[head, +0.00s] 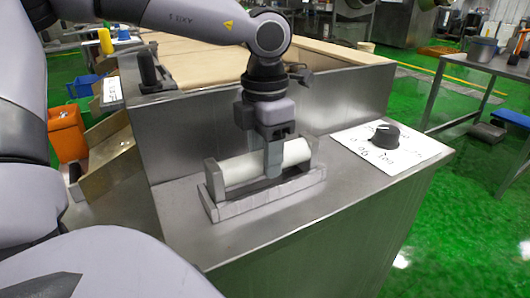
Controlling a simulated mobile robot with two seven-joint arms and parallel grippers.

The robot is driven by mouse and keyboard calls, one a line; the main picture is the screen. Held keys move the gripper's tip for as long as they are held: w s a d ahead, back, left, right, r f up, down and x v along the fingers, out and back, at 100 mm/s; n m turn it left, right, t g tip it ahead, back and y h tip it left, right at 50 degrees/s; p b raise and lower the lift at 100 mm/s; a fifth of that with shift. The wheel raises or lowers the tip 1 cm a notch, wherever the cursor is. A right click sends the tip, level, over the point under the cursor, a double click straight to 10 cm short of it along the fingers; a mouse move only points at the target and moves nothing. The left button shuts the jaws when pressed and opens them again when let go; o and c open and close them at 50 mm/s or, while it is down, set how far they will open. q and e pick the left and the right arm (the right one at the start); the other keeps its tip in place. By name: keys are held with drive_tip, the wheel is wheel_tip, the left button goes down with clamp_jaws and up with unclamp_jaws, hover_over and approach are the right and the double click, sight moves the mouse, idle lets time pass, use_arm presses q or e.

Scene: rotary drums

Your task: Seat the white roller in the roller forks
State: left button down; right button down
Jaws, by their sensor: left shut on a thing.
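The white roller (240,168) lies level, lengthwise between the two upright ends of the grey roller forks (262,203) on the steel counter. My left gripper (274,165) points straight down over the roller's middle and is shut on it. Its near finger covers part of the roller. The roller looks low between the fork uprights, but I cannot tell whether its ends rest in them. My right gripper is not in view.
A black knob (385,136) on a white marked plate (370,152) is at the right of the steel counter (330,225). A raised steel wall (345,95) runs behind the forks. A black lever (148,68) stands at the left. The counter's front is clear.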

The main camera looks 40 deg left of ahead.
use_arm(q)
drive_tip(key=shift+f+b, duration=0.5)
drive_tip(key=shift+f, duration=0.05)
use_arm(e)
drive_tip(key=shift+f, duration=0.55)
use_arm(q)
drive_tip(key=shift+c, duration=2.4)
unclamp_jaws()
drive_tip(key=shift+r, duration=0.1)
wheel_tip(320, 180, up, 2)
drive_tip(key=shift+r+p, duration=0.1)
drive_tip(key=shift+p, duration=0.3)
wheel_tip(320, 180, up, 4)
drive_tip(key=shift+p, duration=0.35)
drive_tip(key=shift+r, duration=0.5)
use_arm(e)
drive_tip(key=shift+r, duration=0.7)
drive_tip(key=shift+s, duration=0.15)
